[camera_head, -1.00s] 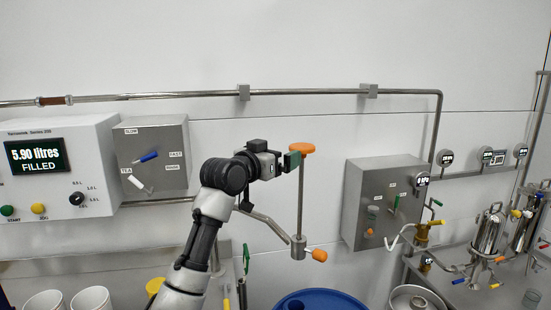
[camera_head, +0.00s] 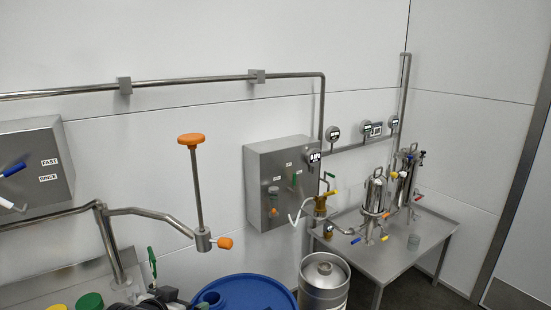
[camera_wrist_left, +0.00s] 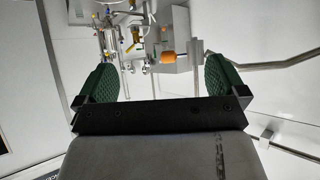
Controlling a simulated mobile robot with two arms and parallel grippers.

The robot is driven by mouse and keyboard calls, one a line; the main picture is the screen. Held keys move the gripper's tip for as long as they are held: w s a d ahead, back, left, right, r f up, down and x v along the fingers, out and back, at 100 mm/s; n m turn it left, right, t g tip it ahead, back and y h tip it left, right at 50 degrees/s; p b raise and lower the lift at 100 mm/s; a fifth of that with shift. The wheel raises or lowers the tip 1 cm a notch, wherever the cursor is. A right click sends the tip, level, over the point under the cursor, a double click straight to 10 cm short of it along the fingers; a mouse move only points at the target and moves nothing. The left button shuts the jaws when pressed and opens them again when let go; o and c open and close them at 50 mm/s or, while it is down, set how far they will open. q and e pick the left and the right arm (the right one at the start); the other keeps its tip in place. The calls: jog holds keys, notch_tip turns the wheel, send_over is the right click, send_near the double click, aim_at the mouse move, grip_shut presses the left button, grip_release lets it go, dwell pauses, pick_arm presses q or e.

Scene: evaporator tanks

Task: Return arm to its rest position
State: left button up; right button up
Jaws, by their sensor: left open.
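My left gripper (camera_wrist_left: 160,80) is open in the left wrist view. Its two dark green pads stand wide apart with nothing held between them. My right gripper is not in view.
A blue drum (camera_head: 248,290) and a steel keg (camera_head: 324,284) stand low at the centre. A grey control box (camera_head: 268,170) hangs on the wall. A steel table (camera_head: 400,258) with filter vessels is at right. A green lid (camera_head: 90,301) shows at bottom left.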

pick_arm(q)
jog(key=s+f+n+g+y, duration=0.1)
jog(key=s+f+g, duration=0.4)
jog(key=s, duration=1)
jog(key=s+f+g+y, duration=0.2)
jog(key=s+f, duration=0.6)
jog(key=s, duration=0.7)
notch_tip(320, 180, down, 26)
jog(key=s+g, duration=0.1)
jog(key=s+a+f+g+b, duration=0.1)
jog(key=s+a+f, duration=0.1)
jog(key=s+f, duration=1.4)
jog(key=shift+s+a+g, duration=0.15)
jog(key=shift+a+g, duration=0.15)
jog(key=shift+a, duration=0.05)
